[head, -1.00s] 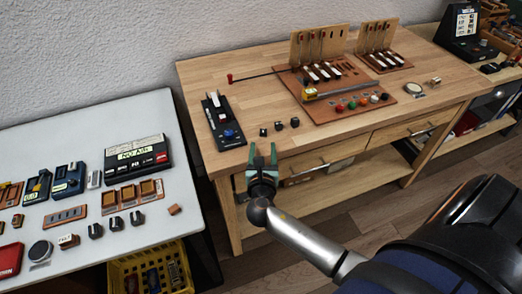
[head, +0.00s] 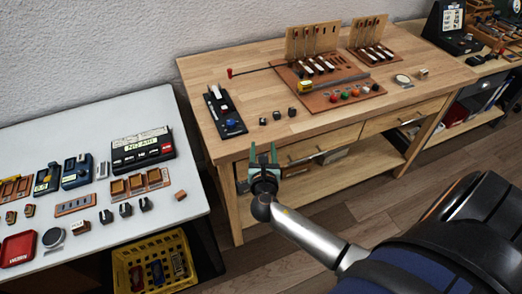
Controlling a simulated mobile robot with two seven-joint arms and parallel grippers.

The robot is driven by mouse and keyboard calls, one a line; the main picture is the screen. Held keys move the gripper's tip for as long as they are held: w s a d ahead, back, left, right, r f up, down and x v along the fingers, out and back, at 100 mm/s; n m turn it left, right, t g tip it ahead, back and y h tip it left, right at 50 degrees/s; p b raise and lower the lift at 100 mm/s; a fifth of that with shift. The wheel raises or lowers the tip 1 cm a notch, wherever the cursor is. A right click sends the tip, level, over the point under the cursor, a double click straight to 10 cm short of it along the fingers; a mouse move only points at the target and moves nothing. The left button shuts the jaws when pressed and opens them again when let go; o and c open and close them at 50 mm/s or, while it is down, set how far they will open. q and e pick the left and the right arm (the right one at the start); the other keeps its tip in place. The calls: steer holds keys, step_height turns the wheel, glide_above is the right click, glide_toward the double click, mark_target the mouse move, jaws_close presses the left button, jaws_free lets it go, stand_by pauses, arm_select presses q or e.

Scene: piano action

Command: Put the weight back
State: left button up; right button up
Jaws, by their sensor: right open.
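My right gripper (head: 263,150) is open and empty, just in front of the wooden bench's front edge. Its green-grey fingers point toward the bench. Similar dark slotted blocks (head: 125,209) stand on the white table at left. I cannot tell which one is the task's weight. The piano action model (head: 325,75) with its upright wooden board stands farther back on the bench. My left gripper is out of view.
The wooden bench (head: 220,75) holds a black device with a blue knob (head: 231,123) at its left. A yellow crate (head: 150,240) sits below. Bare floor lies between.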

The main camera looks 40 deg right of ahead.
steer(key=s+a+f+m+g+y, duration=0.3)
steer(key=s+a+f+m+y, duration=0.4)
steer(key=s+f+m, duration=0.45)
steer(key=s+a+f+m+g+y, duration=0.1)
steer(key=s+a+m+y, duration=0.3)
steer(key=s+a+m, duration=0.5)
steer(key=s+m, duration=0.1)
steer(key=m, duration=0.5)
steer(key=shift+a+y, duration=0.3)
steer(key=shift+a, duration=0.1)
steer(key=shift+c, duration=0.3)
